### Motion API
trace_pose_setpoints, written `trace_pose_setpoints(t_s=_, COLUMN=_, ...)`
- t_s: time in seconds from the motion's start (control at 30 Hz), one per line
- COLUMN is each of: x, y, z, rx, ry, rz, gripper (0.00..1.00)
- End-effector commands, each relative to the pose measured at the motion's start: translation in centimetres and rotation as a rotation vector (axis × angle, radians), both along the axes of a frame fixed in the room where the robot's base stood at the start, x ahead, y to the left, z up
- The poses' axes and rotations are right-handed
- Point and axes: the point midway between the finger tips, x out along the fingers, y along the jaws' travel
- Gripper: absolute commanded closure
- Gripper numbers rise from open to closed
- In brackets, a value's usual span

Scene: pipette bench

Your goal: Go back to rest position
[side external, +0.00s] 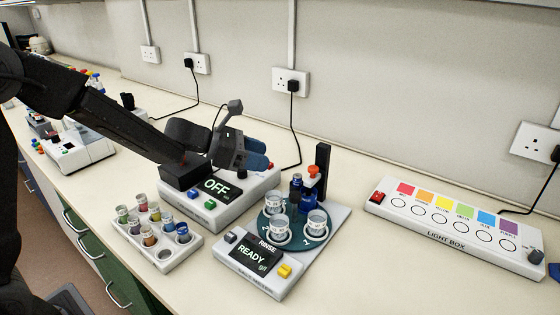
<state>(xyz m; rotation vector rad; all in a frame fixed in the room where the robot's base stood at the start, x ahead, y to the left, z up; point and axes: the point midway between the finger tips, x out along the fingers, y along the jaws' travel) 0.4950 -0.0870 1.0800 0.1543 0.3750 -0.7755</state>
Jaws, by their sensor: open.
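My gripper (258,153), with blue fingertips, is in the middle of the side external view. It is above the right part of the white device with a screen reading OFF (216,186). Its fingers point right, toward the rinse machine (252,257), and nothing shows between them. The gripper looks apart from the cups and the vial rack. The back of the OFF device is partly hidden behind my arm and gripper.
The rinse machine reads READY and has several clear cups (281,229) on a round plate, with a black post (323,172) behind. A rack of vials (157,237) stands front left. A light box (450,228) lies right. Bench between rinse machine and light box is clear.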

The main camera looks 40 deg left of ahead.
Motion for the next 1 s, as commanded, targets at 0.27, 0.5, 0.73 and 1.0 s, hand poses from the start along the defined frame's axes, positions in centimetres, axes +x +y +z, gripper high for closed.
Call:
trace_pose_setpoints(t_s=0.27, x=-1.3, y=1.2, z=0.7, rx=0.000, ry=0.000, rz=0.000, gripper=0.48)
trace_pose_setpoints(t_s=0.5, x=-1.3, y=1.2, z=0.7, rx=0.001, ry=0.001, rz=0.000, gripper=0.48)
trace_pose_setpoints(t_s=0.73, x=-3.8, y=-0.5, z=3.0, rx=0.142, ry=-0.103, rz=-0.154, gripper=0.48)
trace_pose_setpoints(t_s=1.0, x=-14.1, y=-3.8, z=6.5, rx=0.694, ry=-0.450, rz=-0.690, gripper=0.48)
